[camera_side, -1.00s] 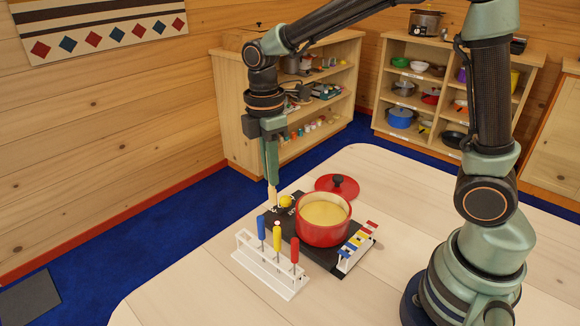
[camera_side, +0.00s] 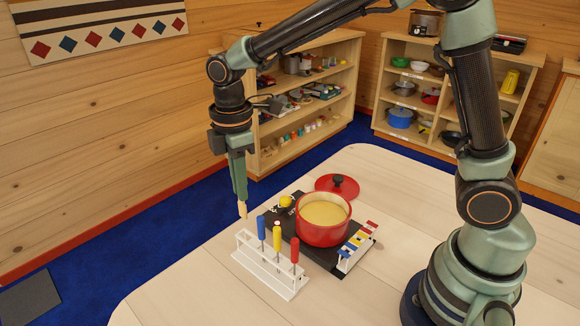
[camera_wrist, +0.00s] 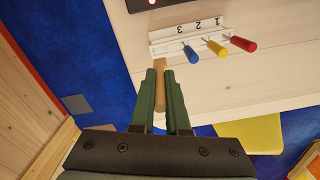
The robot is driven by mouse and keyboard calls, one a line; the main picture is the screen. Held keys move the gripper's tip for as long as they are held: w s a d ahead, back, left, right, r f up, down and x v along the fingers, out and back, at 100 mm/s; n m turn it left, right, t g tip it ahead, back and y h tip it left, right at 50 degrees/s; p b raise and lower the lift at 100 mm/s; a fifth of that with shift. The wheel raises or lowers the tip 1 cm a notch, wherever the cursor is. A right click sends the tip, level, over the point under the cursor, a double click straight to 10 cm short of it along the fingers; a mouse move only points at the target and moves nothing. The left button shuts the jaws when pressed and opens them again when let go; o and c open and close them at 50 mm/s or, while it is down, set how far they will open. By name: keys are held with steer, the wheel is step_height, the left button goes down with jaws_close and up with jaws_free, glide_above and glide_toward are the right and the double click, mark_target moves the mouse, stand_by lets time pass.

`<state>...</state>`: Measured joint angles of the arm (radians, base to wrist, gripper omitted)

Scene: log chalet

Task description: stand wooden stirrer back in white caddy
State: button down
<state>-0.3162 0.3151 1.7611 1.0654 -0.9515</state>
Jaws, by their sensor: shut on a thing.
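My gripper (camera_side: 239,190) is shut on the wooden stirrer (camera_side: 242,210), a pale stick pointing down from the jaws. It is held beyond and to the left of the white caddy (camera_side: 268,277), apart from it. The caddy is a long low rack holding blue, yellow and red handled tools upright. In the wrist view, my gripper (camera_wrist: 162,80) has the stirrer (camera_wrist: 160,68) between its fingers, and the caddy (camera_wrist: 166,46), marked 1, 2, 3, lies ahead.
A red pot (camera_side: 322,232) of yellow liquid stands on a dark board (camera_side: 290,232) behind the caddy. A red lid (camera_side: 337,190), a yellow ball (camera_side: 286,202) and a white rack with coloured pieces (camera_side: 357,247) are near it. The front-left table is clear.

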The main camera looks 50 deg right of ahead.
mark_target(244, 218)
steer(key=shift+f, duration=2)
steer(key=shift+f, duration=2.8)
steer(key=c, duration=0.8)
jaws_free()
steer(key=shift+c, duration=0.2)
step_height(244, 218, up, 12)
steer(key=shift+f, duration=0.15)
steer(key=shift+r, duration=0.2)
